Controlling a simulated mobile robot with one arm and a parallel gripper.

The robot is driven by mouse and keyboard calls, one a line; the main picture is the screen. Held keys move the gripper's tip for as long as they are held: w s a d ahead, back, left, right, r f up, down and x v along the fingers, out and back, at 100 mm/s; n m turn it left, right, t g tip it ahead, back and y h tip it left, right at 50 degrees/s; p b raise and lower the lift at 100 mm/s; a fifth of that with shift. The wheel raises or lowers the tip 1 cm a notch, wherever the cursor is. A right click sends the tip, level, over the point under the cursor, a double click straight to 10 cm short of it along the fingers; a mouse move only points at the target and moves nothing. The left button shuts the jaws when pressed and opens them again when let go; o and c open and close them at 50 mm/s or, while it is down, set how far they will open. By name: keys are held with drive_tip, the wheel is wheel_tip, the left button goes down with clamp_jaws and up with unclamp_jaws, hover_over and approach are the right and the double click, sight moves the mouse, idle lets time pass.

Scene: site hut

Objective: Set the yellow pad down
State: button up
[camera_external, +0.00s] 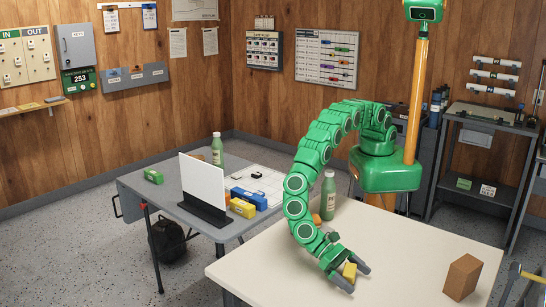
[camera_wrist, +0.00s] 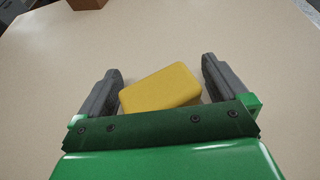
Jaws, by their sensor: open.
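The yellow pad (camera_external: 349,272) is a small yellow block at the cream table (camera_external: 265,262), near its front. In the wrist view the yellow pad (camera_wrist: 160,88) lies between the two dark fingers, turned at an angle, with gaps beside it. My gripper (camera_external: 354,279) is open around the pad. It also shows in the wrist view (camera_wrist: 160,85), with the fingers apart. The near edge of the pad is hidden behind the gripper's green palm. The pad seems to rest on the tabletop.
A brown block (camera_external: 462,277) stands at the table's right side. A green bottle (camera_external: 328,196) and an orange thing (camera_external: 316,220) are at the back, close to my arm. A grey table (camera_external: 150,190) with a white panel (camera_external: 202,182) is at left. The front left tabletop is clear.

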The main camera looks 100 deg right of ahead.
drive_tip(key=v, duration=1.2)
drive_tip(key=shift+a, duration=0.1)
drive_tip(key=shift+r, duration=0.1)
